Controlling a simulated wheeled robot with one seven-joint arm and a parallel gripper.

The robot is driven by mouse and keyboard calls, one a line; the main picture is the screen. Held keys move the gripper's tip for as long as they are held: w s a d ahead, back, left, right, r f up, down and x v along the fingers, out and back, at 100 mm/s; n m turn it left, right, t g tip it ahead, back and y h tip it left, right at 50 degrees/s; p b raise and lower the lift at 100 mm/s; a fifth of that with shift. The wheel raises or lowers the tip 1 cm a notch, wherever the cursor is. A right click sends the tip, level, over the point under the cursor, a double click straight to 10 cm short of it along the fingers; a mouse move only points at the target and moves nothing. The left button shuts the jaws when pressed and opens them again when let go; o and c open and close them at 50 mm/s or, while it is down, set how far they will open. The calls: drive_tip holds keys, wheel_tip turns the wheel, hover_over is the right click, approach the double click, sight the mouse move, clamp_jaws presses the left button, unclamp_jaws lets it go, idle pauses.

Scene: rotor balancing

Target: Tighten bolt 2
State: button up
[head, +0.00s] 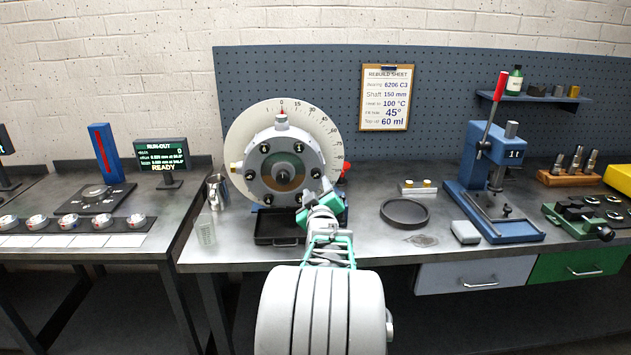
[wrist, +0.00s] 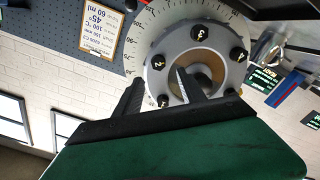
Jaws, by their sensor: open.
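The rotor (head: 272,170) is a grey disc with a brown centre and dark numbered bolts around its face, mounted before a white degree dial (head: 243,135). In the wrist view the rotor (wrist: 176,45) is turned roughly upside down. Bolt 2 (wrist: 158,62) is a black round head near the face's left side, just beyond the gap between my fingertips. My gripper (wrist: 159,76) is open and empty, its dark fingers spread across the near side of the face.
Bolts 3 (wrist: 199,33), 4 (wrist: 237,55) and 1 (wrist: 163,101) are close by. A black tray (head: 275,240) lies below the rotor. A metal cup (head: 217,190) stands left. A dark round dish (head: 404,212) and a blue press (head: 490,165) are right.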

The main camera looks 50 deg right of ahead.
sight(315, 174)
drive_tip(key=p+x, duration=0.1)
drive_tip(key=x, duration=0.6)
drive_tip(key=shift+w+d+r, duration=0.1)
drive_tip(key=shift+w+d, duration=0.05)
drive_tip(key=shift+d, duration=0.2)
clamp_jaws()
